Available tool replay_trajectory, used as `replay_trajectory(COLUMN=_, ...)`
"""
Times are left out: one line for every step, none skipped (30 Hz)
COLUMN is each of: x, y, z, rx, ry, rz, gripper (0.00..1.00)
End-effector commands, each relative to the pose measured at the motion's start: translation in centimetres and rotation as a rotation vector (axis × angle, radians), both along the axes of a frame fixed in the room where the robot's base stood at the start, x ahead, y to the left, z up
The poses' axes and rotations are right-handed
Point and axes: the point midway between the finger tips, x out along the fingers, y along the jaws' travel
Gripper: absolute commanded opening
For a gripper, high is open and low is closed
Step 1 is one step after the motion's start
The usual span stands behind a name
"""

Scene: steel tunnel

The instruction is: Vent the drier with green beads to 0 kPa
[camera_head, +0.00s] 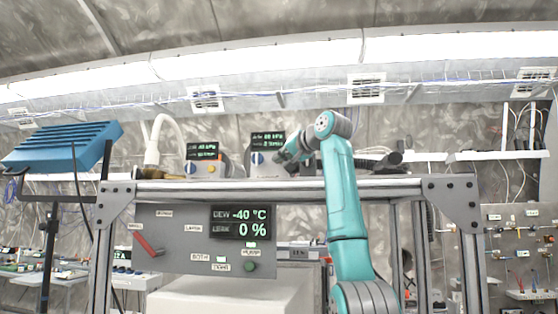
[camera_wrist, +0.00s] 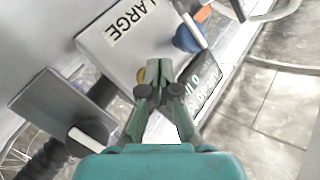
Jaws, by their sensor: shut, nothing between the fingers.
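My gripper (camera_head: 288,156) is shut and empty, at the front of the right-hand box (camera_head: 258,168) on the bench top. In the wrist view its closed fingertips (camera_wrist: 158,68) lie over a pale box labelled LARGE (camera_wrist: 122,30), close to a small yellow button (camera_wrist: 141,75). A blue knob (camera_wrist: 188,38) with a pale bar and a dark display (camera_wrist: 203,84) are on the same face. Whether the fingertips touch the button, I cannot tell. The left-hand box (camera_head: 220,167) has its own display (camera_head: 202,150). I see no green beads in either view.
The panel (camera_head: 180,262) below the bench top carries a red lever (camera_head: 148,244), a green button (camera_head: 250,267) and a display (camera_head: 240,222) reading -40 °C and 0 %. In the wrist view a black corrugated hose (camera_wrist: 102,92) lies left of my fingers.

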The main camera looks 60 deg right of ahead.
Motion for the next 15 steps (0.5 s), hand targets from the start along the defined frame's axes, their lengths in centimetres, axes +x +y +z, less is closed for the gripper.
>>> replay_trajectory(x=0.02, y=-0.07, z=0.0, rx=0.0, ry=0.0, rz=0.0, gripper=0.0)
replay_trajectory(x=0.03, y=-0.09, z=0.0, rx=0.0, ry=0.0, rz=0.0, gripper=0.0)
replay_trajectory(x=0.04, y=-0.14, z=0.0, rx=0.0, ry=0.0, rz=0.0, gripper=0.0)
replay_trajectory(x=0.06, y=-0.16, z=0.0, rx=0.0, ry=0.0, rz=0.0, gripper=0.0)
replay_trajectory(x=0.06, y=-0.19, z=0.0, rx=0.0, ry=0.0, rz=0.0, gripper=0.0)
replay_trajectory(x=0.08, y=-0.22, z=0.01, rx=0.0, ry=-0.001, rz=-0.001, gripper=0.0)
replay_trajectory(x=0.08, y=-0.25, z=0.01, rx=0.0, ry=-0.001, rz=-0.001, gripper=0.0)
replay_trajectory(x=0.1, y=-0.28, z=0.02, rx=0.0, ry=-0.001, rz=-0.001, gripper=0.0)
replay_trajectory(x=0.11, y=-0.32, z=0.02, rx=0.0, ry=-0.001, rz=-0.001, gripper=0.0)
replay_trajectory(x=0.12, y=-0.35, z=0.02, rx=0.0, ry=-0.001, rz=-0.001, gripper=0.0)
replay_trajectory(x=0.13, y=-0.37, z=0.02, rx=0.0, ry=-0.001, rz=-0.001, gripper=0.0)
replay_trajectory(x=0.15, y=-0.42, z=0.01, rx=0.0, ry=-0.001, rz=-0.001, gripper=0.0)
replay_trajectory(x=0.16, y=-0.44, z=0.02, rx=0.0, ry=-0.001, rz=-0.001, gripper=0.0)
replay_trajectory(x=0.17, y=-0.47, z=0.01, rx=0.0, ry=-0.001, rz=-0.001, gripper=0.0)
replay_trajectory(x=0.19, y=-0.51, z=0.01, rx=0.0, ry=-0.001, rz=-0.001, gripper=0.0)
